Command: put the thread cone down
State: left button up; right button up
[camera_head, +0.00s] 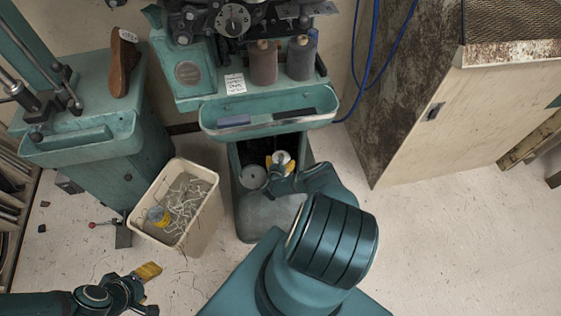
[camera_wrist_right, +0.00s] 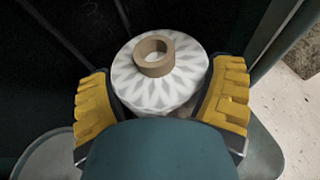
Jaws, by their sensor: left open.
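The thread cone (camera_wrist_right: 160,85) is white with a grey leaf-like pattern and a brown core. In the right wrist view it sits between the yellow-padded fingers of my right gripper (camera_wrist_right: 162,100), which press close on both its sides. In the head view the cone (camera_head: 283,157) and the right gripper (camera_head: 280,163) are at the dark open compartment in the base of the middle machine. The cone's underside is hidden, so I cannot tell whether it touches a surface. My left gripper (camera_head: 150,290) is open and empty at the lower left, above the floor.
The green middle machine (camera_head: 265,112) carries two dark thread cones on top. A grey round thing (camera_head: 253,177) sits in its compartment. A cream bin (camera_head: 205,215) with thread scraps stands left of it. A rusty cabinet (camera_head: 420,130) stands right; the floor at lower right is clear.

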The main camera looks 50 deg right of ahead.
jog(key=shift+o, duration=0.8)
